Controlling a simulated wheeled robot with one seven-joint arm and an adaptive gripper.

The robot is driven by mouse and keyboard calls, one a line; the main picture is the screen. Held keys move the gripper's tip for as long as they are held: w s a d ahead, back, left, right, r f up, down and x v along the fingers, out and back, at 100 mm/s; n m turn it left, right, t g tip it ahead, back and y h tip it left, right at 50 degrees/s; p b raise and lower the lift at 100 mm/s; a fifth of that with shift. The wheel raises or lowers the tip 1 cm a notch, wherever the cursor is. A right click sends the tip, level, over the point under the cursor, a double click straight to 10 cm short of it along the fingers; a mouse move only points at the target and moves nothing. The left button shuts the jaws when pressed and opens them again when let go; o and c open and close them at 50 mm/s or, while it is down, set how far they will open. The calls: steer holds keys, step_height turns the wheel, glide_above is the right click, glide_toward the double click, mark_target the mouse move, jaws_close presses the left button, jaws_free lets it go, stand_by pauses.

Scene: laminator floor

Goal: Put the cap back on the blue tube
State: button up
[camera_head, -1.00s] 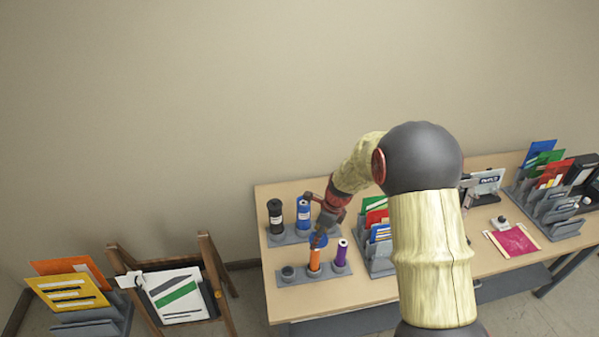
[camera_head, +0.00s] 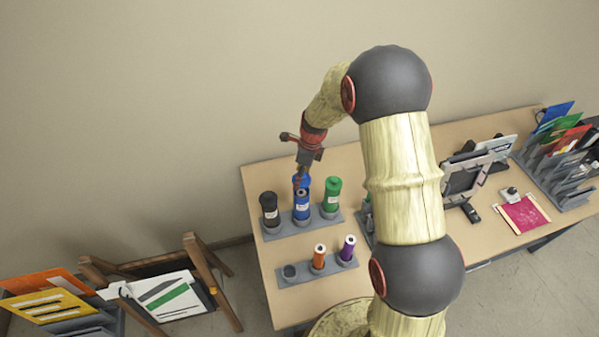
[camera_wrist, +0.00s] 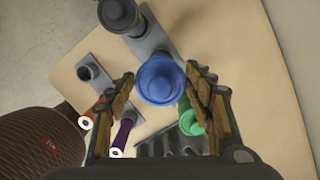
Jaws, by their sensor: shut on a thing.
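The blue tube (camera_head: 302,207) stands upright in the back rack, between a black tube (camera_head: 269,208) and a green tube (camera_head: 332,195). Its top end, with a ringed core, shows in the head view. My gripper (camera_head: 298,180) is shut on the blue cap (camera_head: 306,181), just above and behind the tube's top in that picture. I cannot tell whether cap and tube touch. In the wrist view the round blue cap (camera_wrist: 162,80) sits between the two fingers of my gripper (camera_wrist: 163,92) and hides what lies beneath it.
A front rack (camera_head: 291,281) holds an uncapped orange tube (camera_head: 319,258) and purple tube (camera_head: 347,250), with an empty socket at its left. The black and green tubes stand close on either side. Organisers and a tablet stand (camera_head: 465,176) occupy the table's right.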

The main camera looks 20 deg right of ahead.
step_height(320, 180, down, 2)
steer(key=shift+w+f+b, duration=0.1)
steer(key=shift+f+b, duration=0.15)
steer(key=shift+b, duration=0.55)
steer(key=shift+f+b, duration=0.55)
steer(key=shift+f, duration=0.15)
steer(key=shift+f+b, duration=0.4)
steer(key=shift+f, duration=0.55)
steer(key=shift+p, duration=0.35)
steer(key=shift+f, duration=0.15)
stand_by(0.9)
steer(key=o, duration=1)
steer(key=o, duration=0.5)
steer(key=shift+p, duration=0.3)
